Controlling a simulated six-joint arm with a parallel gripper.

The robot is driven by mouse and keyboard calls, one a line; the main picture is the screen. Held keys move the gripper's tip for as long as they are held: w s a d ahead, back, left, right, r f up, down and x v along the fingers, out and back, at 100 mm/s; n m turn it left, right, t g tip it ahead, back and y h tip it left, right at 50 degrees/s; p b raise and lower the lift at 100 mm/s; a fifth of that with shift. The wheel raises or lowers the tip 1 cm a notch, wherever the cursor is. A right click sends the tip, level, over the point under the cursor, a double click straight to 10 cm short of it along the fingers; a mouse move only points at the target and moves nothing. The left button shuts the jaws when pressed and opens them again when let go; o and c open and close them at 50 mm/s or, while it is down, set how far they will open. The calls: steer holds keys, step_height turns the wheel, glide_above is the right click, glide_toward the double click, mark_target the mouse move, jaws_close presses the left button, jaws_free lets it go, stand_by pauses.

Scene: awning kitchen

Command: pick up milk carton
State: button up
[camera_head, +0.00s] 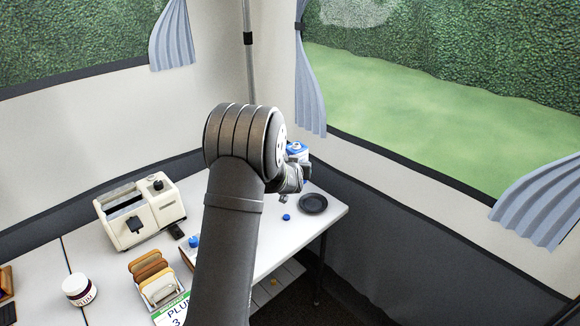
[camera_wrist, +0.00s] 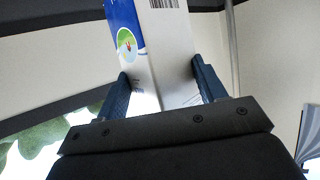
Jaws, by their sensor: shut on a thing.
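The milk carton (camera_wrist: 172,60) is blue and white with a barcode and fills the upper middle of the wrist view. My gripper (camera_wrist: 160,80) is shut on it, with one dark blue finger on each side of the carton. In the head view, the carton (camera_head: 297,149) shows as a small blue and white patch to the right of my wrist. My gripper (camera_head: 293,180) is partly hidden there behind my arm. The carton's lower part is hidden. The wrist view shows wall and window behind it, with no table surface.
A white table (camera_head: 110,262) holds a cream toaster (camera_head: 140,212), a jam jar (camera_head: 80,289), a rack of bread slices (camera_head: 155,278) and a dark plate (camera_head: 313,203). Small blue caps lie at the middle (camera_head: 194,241) and near the plate (camera_head: 286,217). Tent walls stand close behind.

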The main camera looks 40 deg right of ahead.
steer(key=shift+s+d+r, duration=0.15)
steer(key=shift+s+r, duration=0.25)
steer(key=shift+s, duration=0.25)
stand_by(2.6)
